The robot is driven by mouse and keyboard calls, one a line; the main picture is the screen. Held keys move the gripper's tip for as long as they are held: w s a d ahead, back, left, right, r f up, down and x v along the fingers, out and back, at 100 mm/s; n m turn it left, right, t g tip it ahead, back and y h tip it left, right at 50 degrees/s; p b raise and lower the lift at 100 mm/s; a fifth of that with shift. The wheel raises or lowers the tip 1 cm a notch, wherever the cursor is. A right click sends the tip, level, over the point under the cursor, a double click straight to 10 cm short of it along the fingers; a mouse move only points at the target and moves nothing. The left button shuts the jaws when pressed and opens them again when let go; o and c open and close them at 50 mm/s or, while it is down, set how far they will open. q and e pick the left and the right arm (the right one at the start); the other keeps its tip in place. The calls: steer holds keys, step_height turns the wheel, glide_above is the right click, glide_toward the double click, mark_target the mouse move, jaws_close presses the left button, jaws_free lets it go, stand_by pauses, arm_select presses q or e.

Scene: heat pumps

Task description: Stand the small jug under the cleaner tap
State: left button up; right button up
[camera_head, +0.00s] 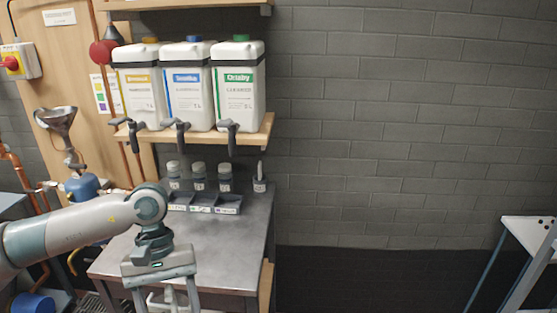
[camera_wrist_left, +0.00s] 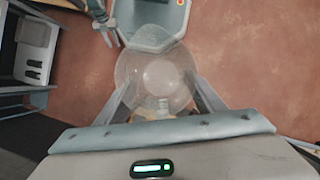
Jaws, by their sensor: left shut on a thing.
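My left gripper (camera_head: 166,305) is shut on a small see-through jug (camera_wrist_left: 158,78). The jug is seen from above between the two fingers in the left wrist view, and only a pale part of it (camera_head: 160,301) shows at the bottom of the head view. It is held in front of the bench. Three white canisters with yellow (camera_head: 141,86), blue (camera_head: 187,86) and green (camera_head: 237,86) bands stand on a shelf. Each has a grey tap (camera_head: 134,130), (camera_head: 178,130), (camera_head: 228,130) at the shelf's front. I cannot read which holds cleaner. My right gripper (camera_wrist_left: 110,38) seems to show at the wrist view's top.
The grey bench (camera_head: 215,245) below the shelf (camera_head: 265,130) has a clear front. Small bottles (camera_head: 198,178), dark trays (camera_head: 228,203) and a small dark holder (camera_head: 260,184) stand at its back. A steel funnel (camera_head: 57,121) is at left. A white-topped table (camera_head: 530,233) stands far right.

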arm_select(q)
steer(key=m, duration=0.1)
steer(key=m+y, duration=0.1)
steer(key=m, duration=0.1)
steer(key=shift+s+f+m, duration=0.3)
steer(key=shift+f+m, duration=0.1)
stand_by(2.1)
steer(key=w+x, duration=0.1)
steer(key=x, duration=1.3)
steer(key=shift+w+a+f, duration=0.2)
steer(key=shift+w+f, duration=0.05)
steer(key=shift+f, duration=0.2)
steer(key=shift+r, duration=0.1)
